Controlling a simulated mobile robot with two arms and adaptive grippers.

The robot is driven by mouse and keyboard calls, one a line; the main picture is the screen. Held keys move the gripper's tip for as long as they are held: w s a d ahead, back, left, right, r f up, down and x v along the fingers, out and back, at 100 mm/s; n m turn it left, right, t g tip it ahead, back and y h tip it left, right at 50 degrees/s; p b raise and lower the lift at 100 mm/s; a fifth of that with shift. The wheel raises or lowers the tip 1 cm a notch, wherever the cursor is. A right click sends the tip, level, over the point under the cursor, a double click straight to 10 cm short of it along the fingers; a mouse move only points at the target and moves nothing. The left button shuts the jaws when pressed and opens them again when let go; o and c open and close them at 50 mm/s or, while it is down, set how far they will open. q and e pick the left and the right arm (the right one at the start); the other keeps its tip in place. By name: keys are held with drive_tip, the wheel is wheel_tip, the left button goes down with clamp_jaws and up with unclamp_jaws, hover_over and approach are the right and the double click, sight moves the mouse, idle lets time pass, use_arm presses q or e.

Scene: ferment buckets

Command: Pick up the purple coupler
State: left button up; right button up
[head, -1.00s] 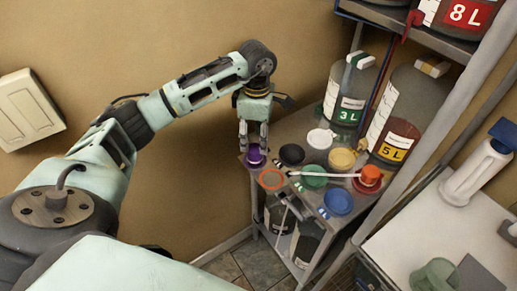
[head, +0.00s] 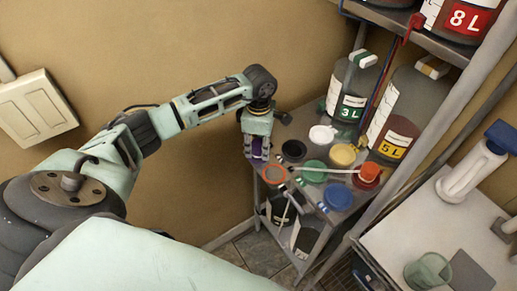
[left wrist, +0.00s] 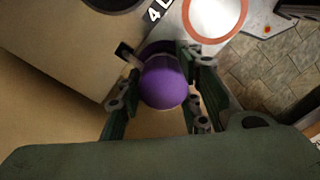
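The purple coupler (head: 257,147) is at the left corner of the small grey shelf top, between the fingers of my left gripper (head: 257,154). In the left wrist view the purple coupler (left wrist: 165,82) shows as a round purple knob with a darker rim behind it. The fingers of my left gripper (left wrist: 158,75) stand on both sides of it. A narrow gap shows at its left side, and its right side lies close to the other finger. The gripper looks open around it. My right gripper is not in view.
An orange ring (head: 273,174) lies close beside the coupler. A black lid (head: 294,150), green lid (head: 314,171) and blue lid (head: 338,197) are nearby. Large bottles, such as the 3 L bottle (head: 353,100), stand at the back. The wall (head: 200,50) is close behind the gripper.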

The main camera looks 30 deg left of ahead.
use_arm(q)
drive_tip(key=c, duration=0.4)
drive_tip(key=shift+c, duration=0.9)
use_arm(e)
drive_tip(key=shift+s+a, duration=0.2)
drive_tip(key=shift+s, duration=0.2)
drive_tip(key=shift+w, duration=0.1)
use_arm(q)
drive_tip(key=shift+r, duration=0.15)
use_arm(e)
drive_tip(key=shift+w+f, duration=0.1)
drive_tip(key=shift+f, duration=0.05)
